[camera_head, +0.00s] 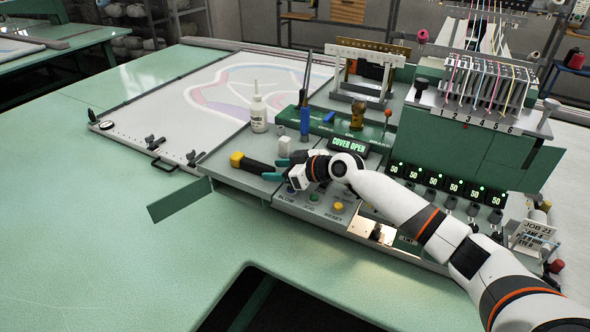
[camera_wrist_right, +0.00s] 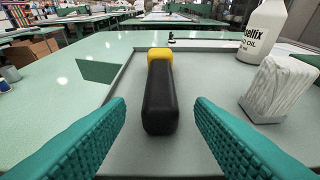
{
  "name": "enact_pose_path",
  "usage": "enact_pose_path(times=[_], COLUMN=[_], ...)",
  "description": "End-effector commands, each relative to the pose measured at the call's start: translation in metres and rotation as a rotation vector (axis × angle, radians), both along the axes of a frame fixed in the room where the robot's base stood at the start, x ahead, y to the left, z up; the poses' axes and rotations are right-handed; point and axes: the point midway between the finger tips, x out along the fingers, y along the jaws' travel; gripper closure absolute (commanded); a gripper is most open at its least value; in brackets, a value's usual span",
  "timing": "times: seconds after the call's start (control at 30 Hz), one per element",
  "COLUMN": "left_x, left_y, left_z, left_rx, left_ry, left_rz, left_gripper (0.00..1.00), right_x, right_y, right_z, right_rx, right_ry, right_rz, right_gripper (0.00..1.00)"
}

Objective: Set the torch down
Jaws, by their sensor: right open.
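The torch, a black barrel with a yellow head, lies on the grey panel of the machine in the head view (camera_head: 258,166). In the right wrist view the torch (camera_wrist_right: 160,98) lies lengthwise ahead, its yellow head pointing away. My right gripper (camera_head: 275,171) is at the black end of the torch. Its teal fingers (camera_wrist_right: 160,112) are spread wide, one on each side of the barrel's near end, with a clear gap on both sides. My left gripper is not in view.
A white oil bottle (camera_head: 258,112) and a small white ribbed block (camera_head: 284,147) stand behind the torch. Buttons (camera_head: 338,207) line the panel's front. The green table (camera_head: 110,240) at left is clear.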

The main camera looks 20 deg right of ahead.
Motion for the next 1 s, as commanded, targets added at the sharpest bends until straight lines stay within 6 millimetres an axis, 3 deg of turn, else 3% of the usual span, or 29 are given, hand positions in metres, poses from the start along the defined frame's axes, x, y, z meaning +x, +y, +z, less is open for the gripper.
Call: enact_pose_path(times=[0.3, 0.5, 1.0], left_x=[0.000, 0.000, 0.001], left_y=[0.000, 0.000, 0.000], left_z=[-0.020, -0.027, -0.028], left_rx=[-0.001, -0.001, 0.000], left_ry=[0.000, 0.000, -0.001], left_rz=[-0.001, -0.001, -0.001], left_gripper=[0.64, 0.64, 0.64], right_x=[-0.050, -0.071, -0.078], right_y=[-0.040, -0.056, -0.060], right_z=[0.021, 0.034, 0.041], right_rx=[-0.006, -0.004, -0.002], right_ry=[0.000, 0.001, 0.000], right_rz=[0.000, -0.001, 0.001], right_gripper=[0.51, 0.51, 0.51])
